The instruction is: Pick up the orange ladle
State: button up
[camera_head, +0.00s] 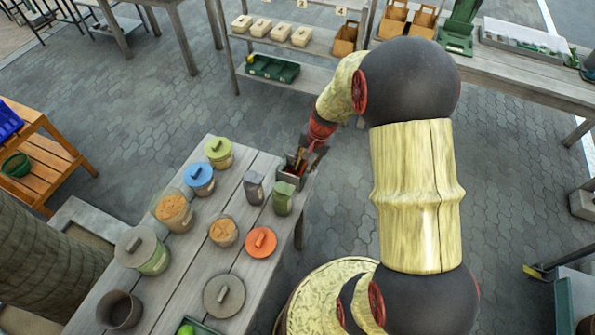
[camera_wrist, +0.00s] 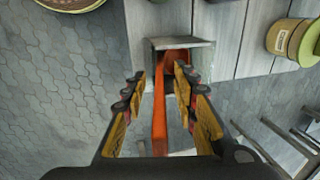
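The orange ladle (camera_wrist: 160,122) shows in the wrist view as a long orange handle running up into a small grey box (camera_wrist: 204,50). Its lower end is hidden in the box. My gripper (camera_wrist: 160,78) is open, with one yellow-and-black finger on each side of the handle. A gap shows between the left finger and the handle; the right finger looks close to it, and contact is unclear. In the head view, my gripper (camera_head: 312,150) is above the grey box (camera_head: 289,180) at the table's far right corner. The ladle is hard to make out there.
The plank table (camera_head: 190,265) carries several lidded pots. A green jar (camera_head: 283,198) and a dark grey jar (camera_head: 254,188) stand close to the box. An orange lid (camera_head: 260,242) lies nearer. Paved floor lies beyond the table's right edge.

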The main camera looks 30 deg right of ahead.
jog(key=shift+r, duration=0.1)
jog(key=shift+c, duration=0.5)
grip_shut()
